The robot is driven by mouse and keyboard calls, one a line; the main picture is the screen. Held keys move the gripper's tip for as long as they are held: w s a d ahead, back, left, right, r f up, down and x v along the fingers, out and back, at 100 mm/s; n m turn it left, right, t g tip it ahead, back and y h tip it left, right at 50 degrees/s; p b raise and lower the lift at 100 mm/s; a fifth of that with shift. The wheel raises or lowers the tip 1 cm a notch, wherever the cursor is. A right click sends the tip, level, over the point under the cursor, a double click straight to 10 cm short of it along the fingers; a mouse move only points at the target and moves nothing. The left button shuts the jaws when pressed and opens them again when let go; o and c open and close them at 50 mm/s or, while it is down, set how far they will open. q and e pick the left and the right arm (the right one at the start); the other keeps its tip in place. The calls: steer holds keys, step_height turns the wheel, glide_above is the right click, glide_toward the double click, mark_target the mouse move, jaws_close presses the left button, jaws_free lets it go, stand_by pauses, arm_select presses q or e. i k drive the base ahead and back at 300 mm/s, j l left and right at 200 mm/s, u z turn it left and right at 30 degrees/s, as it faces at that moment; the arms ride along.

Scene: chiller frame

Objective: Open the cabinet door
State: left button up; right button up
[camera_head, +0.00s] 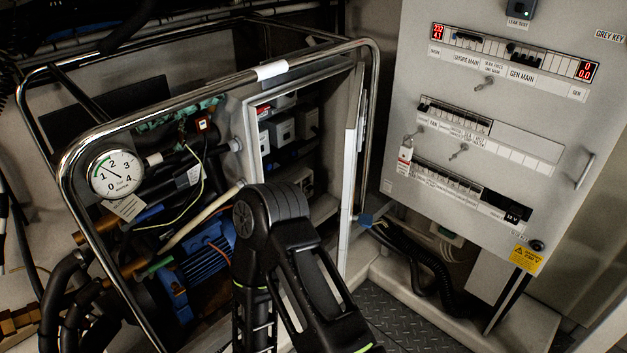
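A grey cabinet (250,143) sits inside the chiller's tubular frame, at the picture's centre. Its front is open to view, with switchgear and grey modules (282,127) showing inside. A pale door-like panel (352,165) stands nearly edge-on at the cabinet's right side, swung out from the opening. A black arm of mine (272,205) rises from the bottom centre, its bent joint in front of the cabinet's lower left part. It hides part of the lower opening. Neither gripper shows, and I cannot tell whether the arm touches the cabinet.
A polished tube frame (270,70) surrounds the chiller. A pressure gauge (115,173), hoses and a blue motor (205,255) are on the left. A large switch panel (480,150) with a handle (585,172) stands at right. Black cables (420,255) hang above the chequered floor (400,325).

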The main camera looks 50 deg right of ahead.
mark_target(355, 125)
steer(key=i+j, duration=0.1)
steer(key=j, duration=0.15)
steer(key=i+j+z, duration=0.1)
steer(key=j, duration=0.15)
steer(key=z, duration=2)
